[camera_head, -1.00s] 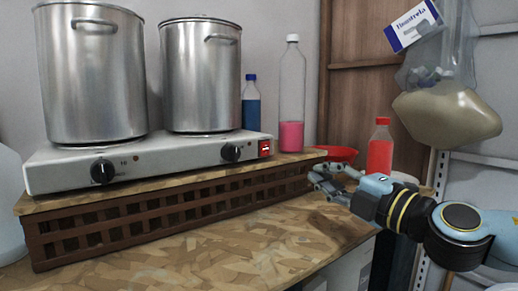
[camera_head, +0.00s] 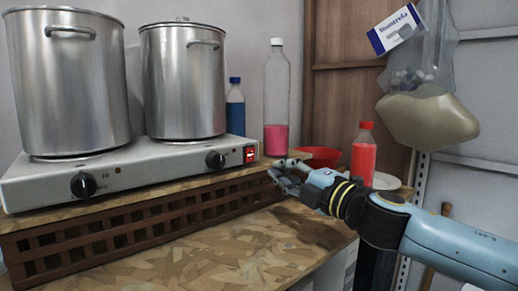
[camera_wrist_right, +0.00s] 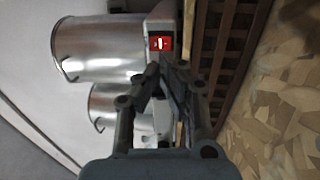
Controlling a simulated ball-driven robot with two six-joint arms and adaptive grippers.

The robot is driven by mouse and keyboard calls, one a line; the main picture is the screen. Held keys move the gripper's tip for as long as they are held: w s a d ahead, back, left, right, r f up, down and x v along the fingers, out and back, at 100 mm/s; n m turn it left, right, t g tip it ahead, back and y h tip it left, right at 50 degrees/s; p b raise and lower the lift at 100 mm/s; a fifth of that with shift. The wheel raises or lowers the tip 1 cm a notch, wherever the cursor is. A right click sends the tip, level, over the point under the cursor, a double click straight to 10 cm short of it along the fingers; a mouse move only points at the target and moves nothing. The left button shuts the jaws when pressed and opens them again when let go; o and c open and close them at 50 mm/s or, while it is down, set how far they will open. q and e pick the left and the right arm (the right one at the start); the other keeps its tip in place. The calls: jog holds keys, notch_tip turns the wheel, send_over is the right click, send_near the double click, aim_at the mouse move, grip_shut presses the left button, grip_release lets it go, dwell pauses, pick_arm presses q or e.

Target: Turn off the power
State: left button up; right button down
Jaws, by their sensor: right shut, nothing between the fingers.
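The red power switch (camera_head: 250,154) sits at the right end of the front face of the white two-burner hot plate (camera_head: 130,178). It is lit, and it also shows in the right wrist view (camera_wrist_right: 159,43), just beyond the fingertips. My right gripper (camera_head: 276,172) is shut and empty, slightly right of and below the switch in the head view, apart from it. In the right wrist view its fingers (camera_wrist_right: 160,72) point toward the switch. Two black knobs (camera_head: 83,185) (camera_head: 215,160) are on the same front face. My left gripper is not in view.
Two steel pots (camera_head: 68,85) (camera_head: 183,82) stand on the hot plate, which rests on a brown lattice stand (camera_head: 140,222). A red bowl (camera_head: 320,157), a red bottle (camera_head: 363,155) and a pink-filled bottle (camera_head: 276,100) stand behind my right arm. The table front (camera_head: 220,255) is clear.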

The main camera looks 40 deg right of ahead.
aim_at(252, 153)
jog(key=w+p, duration=0.2)
jog(key=w+r+p, duration=0.1)
jog(key=w, duration=0.1)
jog(key=w+p, duration=0.2)
jog(key=w, duration=0.1)
jog(key=shift+a+r+p, duration=0.15)
jog(key=shift+a+p, duration=0.15)
jog(key=shift+a, duration=0.1)
jog(key=shift+w, duration=0.35)
